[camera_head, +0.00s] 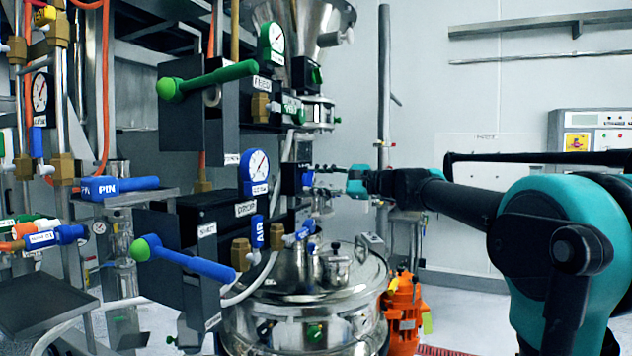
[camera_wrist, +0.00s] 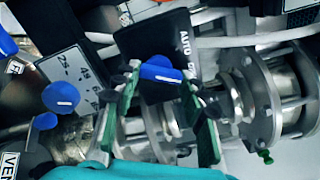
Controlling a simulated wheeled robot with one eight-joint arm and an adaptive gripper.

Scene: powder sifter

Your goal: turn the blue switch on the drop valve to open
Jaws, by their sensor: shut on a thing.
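The blue switch (camera_wrist: 160,73) sits on a black panel marked AUTO (camera_wrist: 160,45) in the wrist view. In the head view, the blue switch (camera_head: 308,179) shows small on the black box, right of the blue gauge labelled DROP. My gripper (camera_wrist: 160,82) has its green-padded fingers on either side of the switch and is shut on it. In the head view my gripper (camera_head: 322,178) reaches in from the right, level with the box. The fingers partly cover the switch, and its exact angle is hard to read.
A long blue lever (camera_head: 190,260) and a green lever (camera_head: 208,80) stick out at left. Blue AIR valves (camera_head: 258,231) stand below the switch. A steel vessel (camera_head: 305,290) lies underneath and an orange unit (camera_head: 403,310) at its right.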

